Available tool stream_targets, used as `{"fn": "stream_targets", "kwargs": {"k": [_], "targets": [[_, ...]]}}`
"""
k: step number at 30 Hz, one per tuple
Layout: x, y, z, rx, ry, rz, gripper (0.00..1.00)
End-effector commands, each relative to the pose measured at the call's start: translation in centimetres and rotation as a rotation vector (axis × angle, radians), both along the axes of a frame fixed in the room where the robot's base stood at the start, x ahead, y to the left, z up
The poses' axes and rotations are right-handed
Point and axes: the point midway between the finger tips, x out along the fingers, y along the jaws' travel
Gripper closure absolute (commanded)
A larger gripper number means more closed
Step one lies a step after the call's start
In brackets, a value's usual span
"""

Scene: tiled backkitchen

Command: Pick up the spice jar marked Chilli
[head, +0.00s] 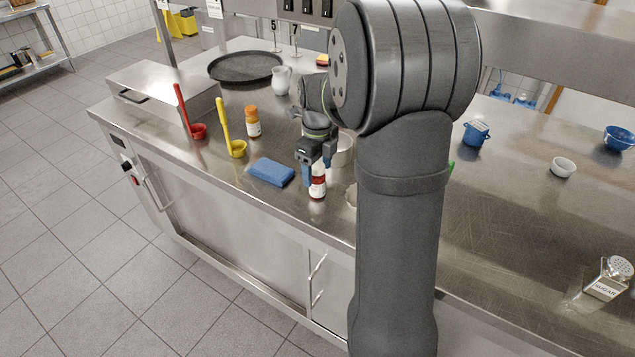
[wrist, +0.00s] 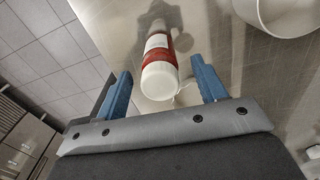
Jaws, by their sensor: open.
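A spice jar (head: 317,186) with a red and white label stands upright near the front edge of the steel counter. In the wrist view the jar (wrist: 158,60) shows its white cap towards me, between the fingers. I cannot read its label. My gripper (head: 317,172) is open, pointing down at this jar; its blue fingertips also show in the wrist view (wrist: 163,88), one on each side of the jar. A second jar (head: 253,124) with an orange cap stands further left; its label is also too small to read.
A blue cloth (head: 271,172) lies just left of my gripper. A yellow ladle (head: 237,148) and a red ladle (head: 198,131) stand further left. A white bowl (head: 344,150) is close behind my gripper. A white jug (head: 281,80) and dark round tray (head: 245,68) stand behind.

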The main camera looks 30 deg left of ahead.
Motion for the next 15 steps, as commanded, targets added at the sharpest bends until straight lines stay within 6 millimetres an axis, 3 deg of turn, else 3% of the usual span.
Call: {"fn": "stream_targets", "kwargs": {"k": [5, 13, 15], "targets": [[0.0, 0.0, -2.1, 0.0, 0.001, 0.0, 0.35], [0.0, 0.0, -2.3, 0.001, 0.0, 0.0, 0.35], [0.0, 0.0, -2.3, 0.001, 0.0, 0.0, 0.49]]}}
